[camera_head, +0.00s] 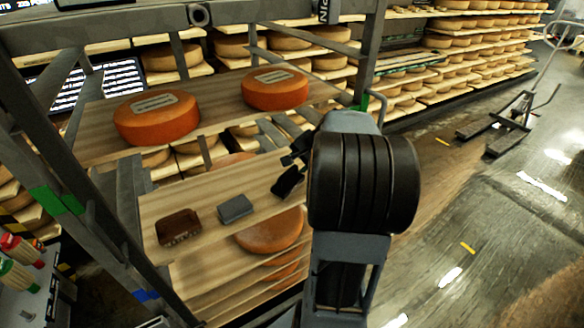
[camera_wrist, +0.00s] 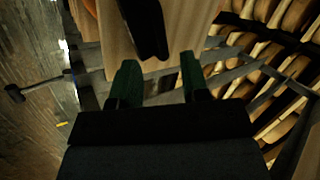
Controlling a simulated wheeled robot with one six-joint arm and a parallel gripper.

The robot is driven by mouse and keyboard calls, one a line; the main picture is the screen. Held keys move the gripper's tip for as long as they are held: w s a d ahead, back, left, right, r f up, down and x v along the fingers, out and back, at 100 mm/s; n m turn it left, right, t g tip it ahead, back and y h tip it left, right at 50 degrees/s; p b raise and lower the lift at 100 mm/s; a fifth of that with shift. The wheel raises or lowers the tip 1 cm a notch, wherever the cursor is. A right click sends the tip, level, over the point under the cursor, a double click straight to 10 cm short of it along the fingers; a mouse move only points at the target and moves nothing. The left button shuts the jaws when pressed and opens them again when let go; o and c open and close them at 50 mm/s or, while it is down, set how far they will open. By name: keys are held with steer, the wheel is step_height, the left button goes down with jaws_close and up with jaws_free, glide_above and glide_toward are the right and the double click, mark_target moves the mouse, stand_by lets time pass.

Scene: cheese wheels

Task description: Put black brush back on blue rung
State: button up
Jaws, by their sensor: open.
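The black brush (camera_wrist: 146,28) lies on a wooden board just beyond my fingertips in the wrist view. In the head view it is the dark shape (camera_head: 287,183) at the board's right end, partly beside my arm. My gripper (camera_wrist: 158,75) is open, its two dark green fingers apart with nothing between them. The black brush is ahead of them. In the head view my gripper (camera_head: 298,153) is mostly hidden by my wrist. A blue mark (camera_head: 146,295) shows low on the rack's left frame, at the level of a lower board.
A grey block-like item (camera_head: 235,208) and a brown one (camera_head: 179,227) lie on the same board. Orange cheese wheels (camera_head: 156,117) sit on the shelf above, and another wheel (camera_head: 270,232) below. Green marks (camera_head: 46,199) are on the left post. Open floor lies right.

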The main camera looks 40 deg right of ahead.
steer(key=s+a+n+g, duration=0.1)
steer(key=s+a+n, duration=0.3)
steer(key=a, duration=0.4)
steer(key=s+a+f+n+g+h, duration=0.1)
steer(key=s+a+n, duration=0.2)
steer(key=a+n, duration=0.3)
steer(key=s+a+n+g, duration=0.1)
steer(key=s+a+n, duration=0.3)
steer(key=a, duration=0.6)
steer(key=shift+s+f+n+h, duration=0.15)
steer(key=shift+s+n+h, duration=0.25)
steer(key=shift+n, duration=0.1)
